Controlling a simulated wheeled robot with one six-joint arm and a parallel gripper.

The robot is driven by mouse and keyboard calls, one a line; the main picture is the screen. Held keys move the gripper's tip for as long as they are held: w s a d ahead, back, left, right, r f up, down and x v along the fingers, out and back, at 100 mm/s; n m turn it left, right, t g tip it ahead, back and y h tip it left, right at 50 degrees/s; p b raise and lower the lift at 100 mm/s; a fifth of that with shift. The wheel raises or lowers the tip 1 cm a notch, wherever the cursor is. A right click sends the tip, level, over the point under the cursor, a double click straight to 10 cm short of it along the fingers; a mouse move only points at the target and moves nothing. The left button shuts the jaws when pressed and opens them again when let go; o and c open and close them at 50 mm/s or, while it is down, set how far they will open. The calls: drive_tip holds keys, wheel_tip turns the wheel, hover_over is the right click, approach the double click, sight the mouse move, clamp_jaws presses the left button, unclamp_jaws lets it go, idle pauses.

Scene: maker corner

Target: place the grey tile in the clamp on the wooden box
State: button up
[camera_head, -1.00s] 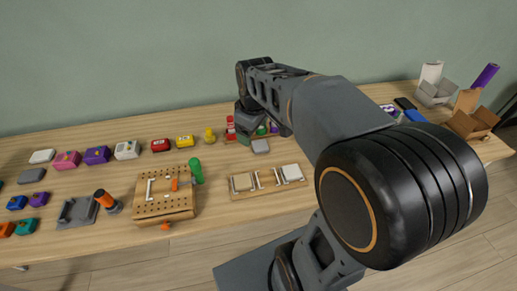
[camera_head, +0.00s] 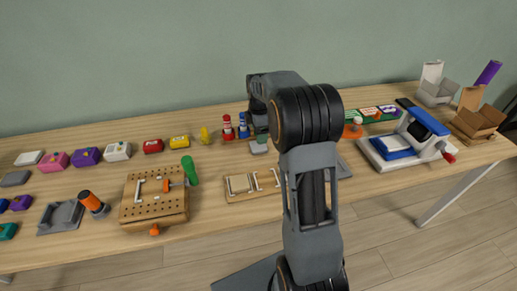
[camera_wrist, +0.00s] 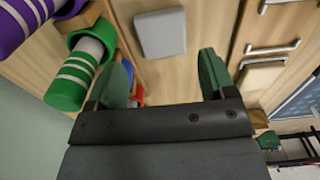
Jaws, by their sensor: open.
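The grey tile (camera_wrist: 160,33) lies flat on the table in the wrist view, beyond my fingertips. My gripper (camera_wrist: 165,72) is open, its two green fingers apart with nothing between them. In the head view the tile (camera_head: 258,147) shows just below my gripper, which is mostly hidden by my arm. The wooden box (camera_head: 140,213), with rows of holes, stands left of centre on the table. On its top is the clamp (camera_head: 166,185), with a whitish bracket and orange parts; its exact opening is too small to make out.
A wooden board (camera_head: 236,197) with a pale tile and white handles lies right of the box. A blue-and-white press (camera_head: 405,145) is at right.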

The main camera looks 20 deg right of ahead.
sight(258, 147)
drive_tip(key=shift+s+a+f+b, duration=0.1)
drive_tip(key=shift+f+b, duration=0.1)
drive_tip(key=shift+f, duration=1.35)
drive_tip(key=shift+a+f+b, duration=0.1)
drive_tip(key=shift+f+b, duration=0.1)
drive_tip(key=shift+f, duration=1.3)
drive_tip(key=c, duration=0.8)
drive_tip(key=shift+o, duration=0.2)
drive_tip(key=shift+r, duration=0.1)
